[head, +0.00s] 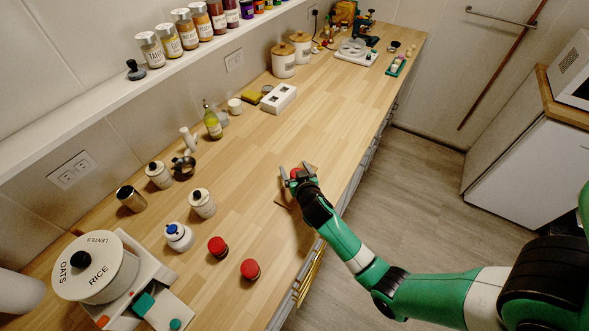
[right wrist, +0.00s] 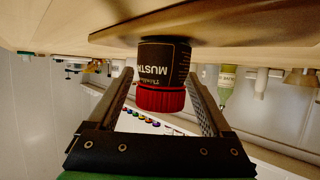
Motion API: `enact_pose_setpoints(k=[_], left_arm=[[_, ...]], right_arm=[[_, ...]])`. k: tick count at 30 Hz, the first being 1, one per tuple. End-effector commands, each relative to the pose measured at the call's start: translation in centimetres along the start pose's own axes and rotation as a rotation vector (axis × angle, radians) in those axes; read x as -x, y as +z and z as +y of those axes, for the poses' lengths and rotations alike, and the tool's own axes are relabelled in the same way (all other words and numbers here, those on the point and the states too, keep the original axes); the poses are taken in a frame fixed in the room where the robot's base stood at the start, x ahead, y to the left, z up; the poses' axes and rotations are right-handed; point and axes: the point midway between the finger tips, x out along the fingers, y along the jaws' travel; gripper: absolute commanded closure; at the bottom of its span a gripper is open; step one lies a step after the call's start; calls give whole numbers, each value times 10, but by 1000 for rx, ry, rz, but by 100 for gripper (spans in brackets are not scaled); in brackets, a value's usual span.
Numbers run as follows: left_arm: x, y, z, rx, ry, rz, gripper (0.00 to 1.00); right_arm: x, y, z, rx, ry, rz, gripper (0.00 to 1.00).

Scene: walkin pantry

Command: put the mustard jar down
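The mustard jar (right wrist: 163,72) has a dark label and a red lid, and appears upside down in the right wrist view. Its base rests on a thin wooden board (right wrist: 110,36). My right gripper (right wrist: 161,78) has a finger on each side of the jar, with a visible gap on both sides, so it is open around the jar. In the head view the right gripper (head: 293,175) is over the counter near its front edge, with the red lid (head: 296,173) showing between the fingers; the jar's body is hidden there. My left gripper is not in view.
Two red-lidded jars (head: 218,247) (head: 250,269) stand on the counter nearer the camera. A blue-topped white jar (head: 178,236), a white canister (head: 202,203) and a green bottle (head: 212,121) stand to the left. The counter beyond the gripper (head: 315,125) is clear.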

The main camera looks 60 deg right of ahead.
Motion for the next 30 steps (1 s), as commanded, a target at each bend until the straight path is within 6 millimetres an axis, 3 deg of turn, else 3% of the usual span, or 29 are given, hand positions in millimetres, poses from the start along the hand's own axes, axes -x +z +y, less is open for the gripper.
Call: enact_pose_setpoints(k=[11, 14, 23, 25, 30], left_arm=[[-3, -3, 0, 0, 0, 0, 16], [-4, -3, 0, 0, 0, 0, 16], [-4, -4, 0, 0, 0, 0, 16], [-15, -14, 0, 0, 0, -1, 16], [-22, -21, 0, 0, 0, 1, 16]], right_arm=[[4, -3, 0, 0, -1, 0, 16], [19, -3, -1, 1, -2, 1, 16], [90, -2, -1, 1, -4, 1, 16], [106, -9, -1, 3, -3, -2, 16], [121, -5, 0, 2, 0, 0, 16]])
